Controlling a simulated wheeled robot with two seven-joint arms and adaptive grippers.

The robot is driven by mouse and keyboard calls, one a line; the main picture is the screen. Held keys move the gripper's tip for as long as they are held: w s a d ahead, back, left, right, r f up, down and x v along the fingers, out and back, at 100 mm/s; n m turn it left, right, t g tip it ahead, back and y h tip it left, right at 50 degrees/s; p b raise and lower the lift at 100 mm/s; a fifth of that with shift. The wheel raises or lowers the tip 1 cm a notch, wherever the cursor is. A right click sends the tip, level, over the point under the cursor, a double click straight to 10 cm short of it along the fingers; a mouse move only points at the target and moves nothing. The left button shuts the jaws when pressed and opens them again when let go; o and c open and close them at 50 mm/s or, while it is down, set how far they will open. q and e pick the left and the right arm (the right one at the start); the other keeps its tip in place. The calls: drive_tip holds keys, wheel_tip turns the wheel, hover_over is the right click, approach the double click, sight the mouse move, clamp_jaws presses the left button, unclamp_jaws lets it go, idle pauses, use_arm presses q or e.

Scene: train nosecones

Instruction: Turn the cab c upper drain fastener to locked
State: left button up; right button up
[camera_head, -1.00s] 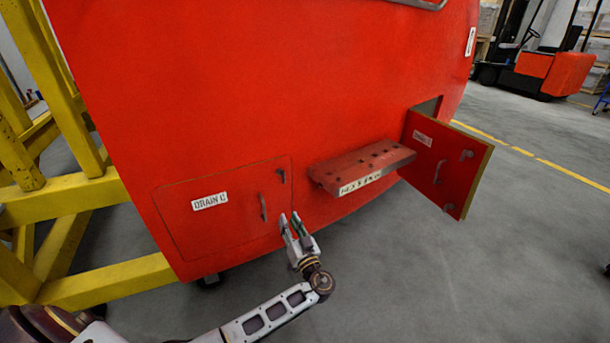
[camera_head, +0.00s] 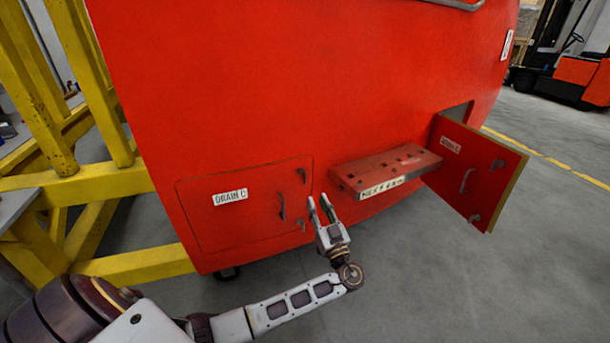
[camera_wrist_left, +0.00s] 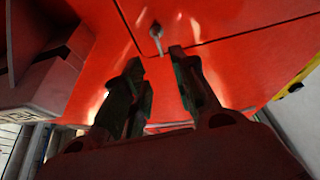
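The Drain C panel (camera_head: 245,225) is closed, flush in the red cab front. Its upper fastener (camera_head: 302,175) is a small grey latch near the top right corner. A lower fastener (camera_head: 303,225) sits below it, and a curved handle (camera_head: 282,206) is left of both. My left gripper (camera_head: 319,204) is open and empty, just right of the panel's edge, below the upper fastener's height. In the left wrist view the two dark fingers (camera_wrist_left: 160,75) are apart, with a grey fastener (camera_wrist_left: 156,36) beyond the gap; I cannot tell which one. My right gripper is not in view.
A red step (camera_head: 385,170) juts out close to the right of my left gripper. Farther right, another drain door (camera_head: 470,170) stands open. Yellow framework (camera_head: 85,185) stands at the left. The floor (camera_head: 450,280) at lower right is clear.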

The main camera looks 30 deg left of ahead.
sight(305, 183)
use_arm(q)
drive_tip(key=p+x, duration=0.2)
drive_tip(key=x, duration=0.9)
drive_tip(key=shift+w+a+r, duration=0.1)
drive_tip(key=shift+a, duration=0.05)
drive_tip(key=shift+w+a+r, duration=0.15)
drive_tip(key=shift+w+a, duration=0.05)
drive_tip(key=shift+a, duration=0.1)
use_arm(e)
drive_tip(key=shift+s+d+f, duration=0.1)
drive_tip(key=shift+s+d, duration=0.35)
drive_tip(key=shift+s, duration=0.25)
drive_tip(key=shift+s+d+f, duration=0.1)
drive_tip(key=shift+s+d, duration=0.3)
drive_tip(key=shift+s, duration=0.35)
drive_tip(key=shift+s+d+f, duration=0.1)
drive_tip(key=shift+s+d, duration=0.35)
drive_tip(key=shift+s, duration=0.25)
use_arm(q)
drive_tip(key=shift+c, duration=0.3)
clamp_jaws()
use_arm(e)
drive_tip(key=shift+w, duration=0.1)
